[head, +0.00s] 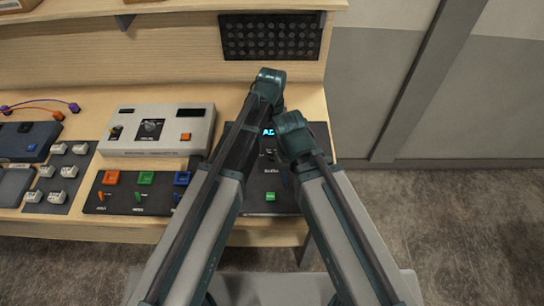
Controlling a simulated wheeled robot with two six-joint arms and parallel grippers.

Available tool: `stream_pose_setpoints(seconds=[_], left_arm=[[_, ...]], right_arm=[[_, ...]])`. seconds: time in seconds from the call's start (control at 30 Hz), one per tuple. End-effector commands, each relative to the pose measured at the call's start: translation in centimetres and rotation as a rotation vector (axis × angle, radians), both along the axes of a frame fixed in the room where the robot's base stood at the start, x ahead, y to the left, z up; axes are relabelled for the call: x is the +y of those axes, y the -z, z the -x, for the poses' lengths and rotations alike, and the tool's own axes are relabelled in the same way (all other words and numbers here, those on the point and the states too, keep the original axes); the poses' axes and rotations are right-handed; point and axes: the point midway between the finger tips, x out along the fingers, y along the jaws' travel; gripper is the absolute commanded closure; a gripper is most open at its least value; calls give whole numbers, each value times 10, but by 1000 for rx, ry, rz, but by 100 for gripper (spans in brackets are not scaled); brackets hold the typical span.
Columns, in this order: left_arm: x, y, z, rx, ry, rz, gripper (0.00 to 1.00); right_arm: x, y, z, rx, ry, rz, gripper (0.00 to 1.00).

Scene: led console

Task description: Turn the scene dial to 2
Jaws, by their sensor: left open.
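A black console (316,134) stands at the right end of the bench, with a lit blue display (268,132) and a green button (270,196). My right gripper is hidden.
White switches (58,172) and cables are at far left. A perforated grille (271,37) is on the back board. Open floor lies right of the bench.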

Motion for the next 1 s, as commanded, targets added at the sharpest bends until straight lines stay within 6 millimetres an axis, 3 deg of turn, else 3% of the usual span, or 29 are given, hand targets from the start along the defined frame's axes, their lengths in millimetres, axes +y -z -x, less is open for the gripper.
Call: stream_pose_setpoints(seconds=[0.03,0.53,0.7,1.0], left_arm=[[0,16,0,0,0,0,22],[0,84,0,0,0,0,22],[0,94,0,0,0,0,22],[0,93,0,0,0,0,22]], right_arm=[[0,16,0,0,-2,1,50],[0,84,0,0,-7,2,50],[0,94,0,0,-6,2,50],[0,93,0,0,-6,2,50]])
